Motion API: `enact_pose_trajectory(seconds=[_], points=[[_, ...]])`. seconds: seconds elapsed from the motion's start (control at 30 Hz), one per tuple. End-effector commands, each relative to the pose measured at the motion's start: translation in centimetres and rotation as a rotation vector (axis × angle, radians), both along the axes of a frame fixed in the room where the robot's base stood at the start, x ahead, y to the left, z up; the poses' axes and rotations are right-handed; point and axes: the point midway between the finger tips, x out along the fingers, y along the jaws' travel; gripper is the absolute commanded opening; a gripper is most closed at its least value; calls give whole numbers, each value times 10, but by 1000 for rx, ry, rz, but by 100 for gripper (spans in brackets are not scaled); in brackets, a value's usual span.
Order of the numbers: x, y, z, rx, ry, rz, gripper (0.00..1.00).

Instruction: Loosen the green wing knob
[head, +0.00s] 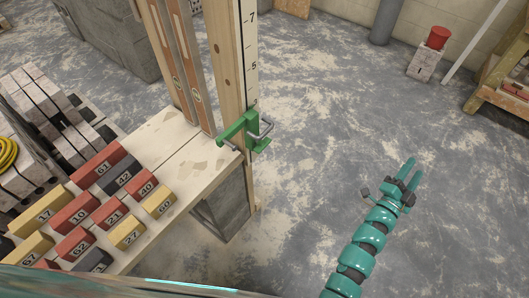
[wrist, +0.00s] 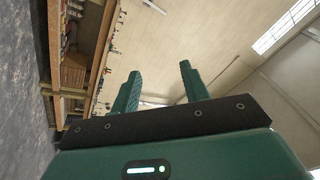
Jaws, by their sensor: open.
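A green clamp with its wing knob (head: 260,139) sits on the upright wooden post (head: 228,70), low down near the plank's end. A grey bent metal piece shows at the clamp's right side. My gripper (head: 409,168) is open and empty, over the floor to the right of the clamp and well apart from it. In the wrist view the two green fingers of my gripper (wrist: 162,88) stand apart with nothing between them. The wrist view does not show the knob.
Numbered bricks (head: 73,214) in red, yellow and grey lie on a pale plank bench (head: 165,160) at left. A red tub (head: 438,37) stands on a block at the back right, by a wooden rack (head: 497,80). The floor between post and gripper is clear.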

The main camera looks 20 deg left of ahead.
Motion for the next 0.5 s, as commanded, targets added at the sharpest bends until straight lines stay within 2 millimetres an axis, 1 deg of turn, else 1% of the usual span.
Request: enact_pose_trajectory(seconds=[0.03,0.13,0.2,0.27,0.3,0.37,0.5], points=[[11,4,-23,65,38,43,45],[32,22,-54,200,124,159,45],[44,39,-73,291,178,250,45],[53,57,-86,362,220,332,45],[57,69,-93,409,247,389,45],[62,89,-102,473,284,478,45],[65,137,-110,598,357,701,45]])
